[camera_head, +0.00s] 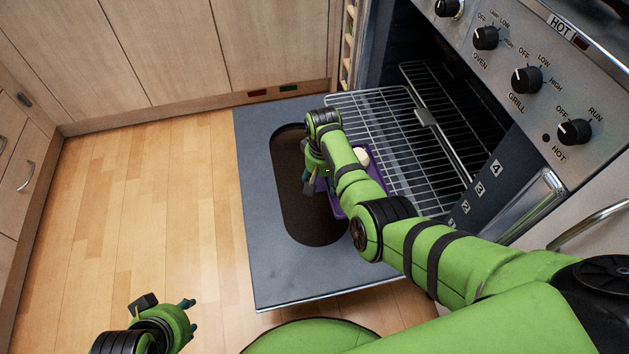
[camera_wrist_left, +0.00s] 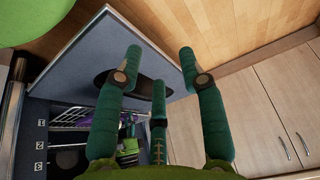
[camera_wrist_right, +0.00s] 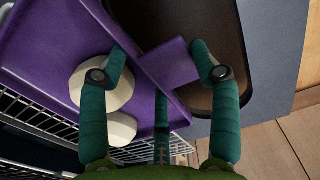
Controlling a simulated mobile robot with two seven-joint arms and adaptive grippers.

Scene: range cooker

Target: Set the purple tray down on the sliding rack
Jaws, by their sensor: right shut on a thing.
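The purple tray (camera_head: 378,174) is mostly hidden behind my right arm in the head view. In the right wrist view the tray (camera_wrist_right: 40,50) carries cream round items (camera_wrist_right: 100,80). My right gripper (camera_head: 312,186) is shut on the tray's flat purple tab (camera_wrist_right: 172,62). The sliding rack (camera_head: 385,125) is a wire rack pulled partly out of the oven. The tray is at the rack's outer edge, overlapping it in view; I cannot tell whether they touch. My left gripper (camera_head: 192,314) is open and empty, low at the front left, away from the tray.
The oven door (camera_head: 265,240) is folded down flat, with a dark oval window (camera_head: 315,225). The oven cavity (camera_head: 425,45) is open, under a panel with several knobs (camera_head: 527,80). Wooden cupboards (camera_head: 160,50) stand behind. The wooden floor (camera_head: 150,220) at the left is clear.

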